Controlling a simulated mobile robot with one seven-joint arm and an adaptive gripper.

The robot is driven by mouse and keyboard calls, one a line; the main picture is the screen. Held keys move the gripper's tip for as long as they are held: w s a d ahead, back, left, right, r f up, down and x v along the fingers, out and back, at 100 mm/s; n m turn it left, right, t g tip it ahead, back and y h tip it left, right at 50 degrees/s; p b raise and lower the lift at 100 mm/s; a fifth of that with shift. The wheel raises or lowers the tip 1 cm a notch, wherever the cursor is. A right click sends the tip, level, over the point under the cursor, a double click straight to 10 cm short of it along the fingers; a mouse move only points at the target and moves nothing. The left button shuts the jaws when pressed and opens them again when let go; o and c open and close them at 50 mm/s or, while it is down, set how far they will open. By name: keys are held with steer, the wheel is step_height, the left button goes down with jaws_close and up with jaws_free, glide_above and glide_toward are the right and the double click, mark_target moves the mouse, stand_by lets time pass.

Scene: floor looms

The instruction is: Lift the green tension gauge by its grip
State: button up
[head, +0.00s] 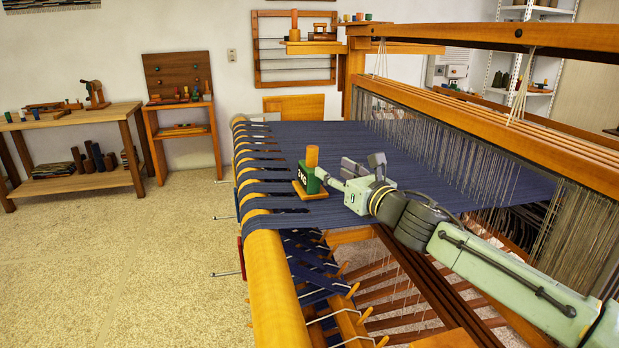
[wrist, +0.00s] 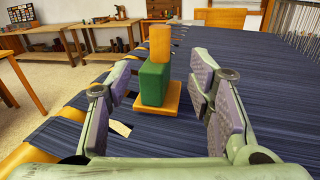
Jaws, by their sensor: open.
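The green tension gauge (head: 309,178) stands upright on the blue warp of the loom. It has a flat wooden base, a green block body and an upright wooden grip (head: 312,156) on top. In the wrist view the gauge (wrist: 154,84) stands ahead, between the fingers but beyond their tips, and its grip (wrist: 160,44) rises above them. My gripper (head: 335,172) is just right of the gauge in the head view, low over the warp. It is open and empty, with its two padded fingers (wrist: 165,88) spread wide. A small pale tag (wrist: 121,129) lies near the left finger.
The loom's round wooden front beam (head: 272,285) runs along the left of the warp (head: 400,147). Heddles (head: 450,140) and an overhead wooden beam (head: 500,37) stand at the right. Benches (head: 75,117) line the far wall. The warp behind the gauge looks clear.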

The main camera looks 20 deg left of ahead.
mark_target(315, 156)
steer(key=shift+w+a+r, duration=0.15)
steer(key=shift+w, duration=0.2)
steer(key=p+x, duration=0.1)
steer(key=x, duration=0.3)
steer(key=shift+w+a, duration=0.1)
steer(key=shift+a, duration=0.2)
steer(key=p+x, duration=0.2)
steer(key=x, duration=0.1)
steer(key=p+x, duration=0.1)
steer(key=x, duration=0.1)
steer(key=shift+a+r, duration=0.1)
steer(key=shift+r, duration=0.25)
steer(key=shift+w+a+f, duration=0.1)
steer(key=shift+w+f, duration=0.05)
steer(key=shift+c, duration=0.3)
jaws_close()
